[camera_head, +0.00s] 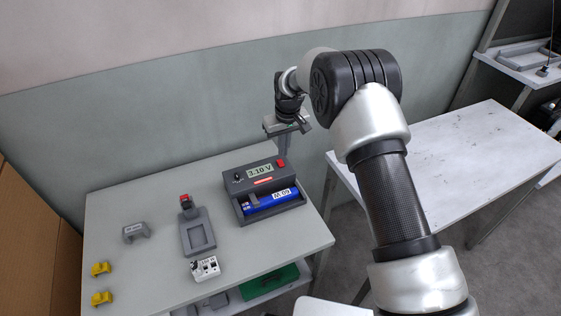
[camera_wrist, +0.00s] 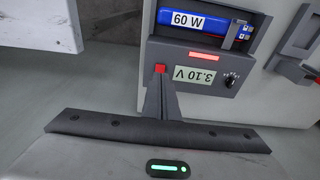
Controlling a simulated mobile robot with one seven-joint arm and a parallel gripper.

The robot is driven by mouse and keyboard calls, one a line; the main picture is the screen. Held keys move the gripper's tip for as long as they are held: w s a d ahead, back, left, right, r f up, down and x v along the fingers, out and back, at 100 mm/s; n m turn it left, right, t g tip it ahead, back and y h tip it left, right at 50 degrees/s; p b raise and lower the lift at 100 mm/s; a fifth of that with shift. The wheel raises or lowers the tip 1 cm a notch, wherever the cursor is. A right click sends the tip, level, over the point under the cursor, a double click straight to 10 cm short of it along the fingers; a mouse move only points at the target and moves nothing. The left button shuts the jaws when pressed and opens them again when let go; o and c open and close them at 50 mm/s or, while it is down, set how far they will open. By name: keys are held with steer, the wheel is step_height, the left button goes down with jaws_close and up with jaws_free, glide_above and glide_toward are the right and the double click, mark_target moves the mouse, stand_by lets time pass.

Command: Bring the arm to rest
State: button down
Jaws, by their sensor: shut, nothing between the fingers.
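My arm reaches from the right side of the head view over the table. My gripper (camera_head: 282,150) points down at the back right of the grey tester (camera_head: 238,180), close by its red button (camera_head: 281,163). In the wrist view my gripper (camera_wrist: 161,80) has its fingers together, with nothing between them. The fingertips appear at the red button (camera_wrist: 160,68); I cannot tell whether they touch it. The tester's display (camera_wrist: 194,76) reads 3.10 V and a red bar (camera_wrist: 190,56) is lit. A blue 60 W cell (camera_head: 268,199) lies in its front tray.
On the grey table (camera_head: 130,200) stand a grey fixture with a red part (camera_head: 197,232), a white block (camera_head: 206,268), a grey bracket (camera_head: 136,231) and two yellow brackets (camera_head: 101,268). A whitish table (camera_head: 460,150) at right looks clear. A wall (camera_head: 150,110) stands behind.

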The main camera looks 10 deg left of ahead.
steer(key=shift+r, duration=0.9)
steer(key=shift+r, duration=0.1)
steer(key=s+d+r+m+t, duration=0.1)
steer(key=s+d+r, duration=0.2)
steer(key=d+r, duration=0.4)
steer(key=s+d+r+m, duration=0.1)
steer(key=s+d+r, duration=0.25)
steer(key=r, duration=0.65)
steer(key=s+d+r+m+t, duration=0.1)
steer(key=s+d+r, duration=0.2)
steer(key=d+r, duration=0.45)
steer(key=s+d+r+m+t, duration=0.1)
steer(key=s+d+r, duration=0.2)
steer(key=s, duration=0.3)
steer(key=s+d+r+m, duration=0.1)
steer(key=s+d+r, duration=0.2)
steer(key=s+r, duration=0.15)
steer(key=s+d+f+m, duration=0.1)
steer(key=s+d, duration=0.2)
steer(key=s, duration=0.4)
steer(key=s+d+f+m+t+h+p, duration=0.1)
steer(key=s+d, duration=0.2)
steer(key=s, duration=0.5)
steer(key=shift+f, duration=0.4)
